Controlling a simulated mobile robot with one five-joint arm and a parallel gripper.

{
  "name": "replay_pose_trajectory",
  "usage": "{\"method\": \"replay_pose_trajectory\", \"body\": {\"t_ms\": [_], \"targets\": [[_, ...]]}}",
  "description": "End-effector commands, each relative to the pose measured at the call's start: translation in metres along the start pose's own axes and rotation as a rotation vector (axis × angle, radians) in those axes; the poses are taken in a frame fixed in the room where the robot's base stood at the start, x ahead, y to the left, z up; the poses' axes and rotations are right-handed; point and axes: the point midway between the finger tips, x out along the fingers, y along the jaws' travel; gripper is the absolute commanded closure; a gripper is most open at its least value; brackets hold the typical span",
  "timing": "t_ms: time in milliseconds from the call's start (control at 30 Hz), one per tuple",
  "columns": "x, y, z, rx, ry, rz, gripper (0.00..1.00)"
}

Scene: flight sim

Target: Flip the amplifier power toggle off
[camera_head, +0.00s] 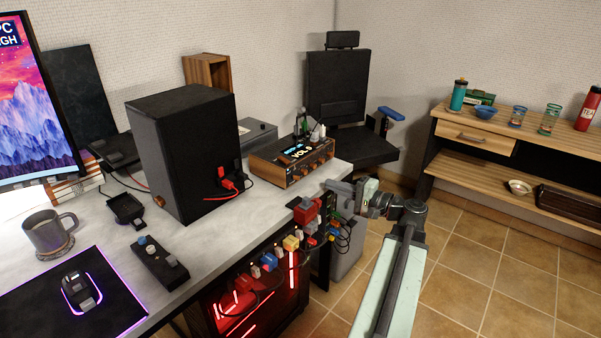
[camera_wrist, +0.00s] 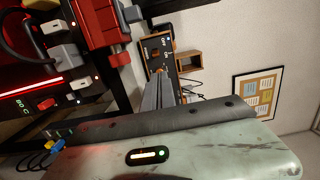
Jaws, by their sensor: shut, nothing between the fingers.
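The amplifier (camera_head: 292,158) is a wood-sided box with a lit display reading "VOL" and a row of knobs, near the desk's right end. In the wrist view a dark panel with orange-wood edges and small white lettering, apparently the amplifier (camera_wrist: 157,48), lies just beyond the fingertips. A small part on that panel by the tips may be the toggle, but its position cannot be told. My gripper (camera_head: 337,186) is at the desk's right edge, right of and a little below the amplifier. In the wrist view my gripper (camera_wrist: 163,77) is shut and empty, its fingers pointing at the panel.
The black speaker (camera_head: 182,150) stands left of the amplifier. Red and coloured plugs (camera_head: 305,212) with cables crowd the desk's end, close to my gripper. A glowing PC case (camera_head: 255,295) is below. The office chair (camera_head: 345,105) is behind. Tiled floor (camera_head: 480,255) is clear at right.

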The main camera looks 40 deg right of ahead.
Motion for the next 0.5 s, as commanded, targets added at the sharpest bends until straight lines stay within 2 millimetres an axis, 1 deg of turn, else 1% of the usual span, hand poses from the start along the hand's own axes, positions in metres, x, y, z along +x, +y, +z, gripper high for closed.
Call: {"method": "replay_pose_trajectory", "body": {"t_ms": [167, 267, 367, 500], "targets": [[-0.002, 0.0, -0.001, 0.0, 0.004, 0.0, 1.0], [0.0, 0.0, -0.002, 0.0, 0.005, 0.0, 1.0], [0.01, 0.0, -0.003, 0.0, 0.006, 0.0, 1.0], [0.036, 0.0, -0.005, 0.0, 0.008, 0.0, 1.0]]}}
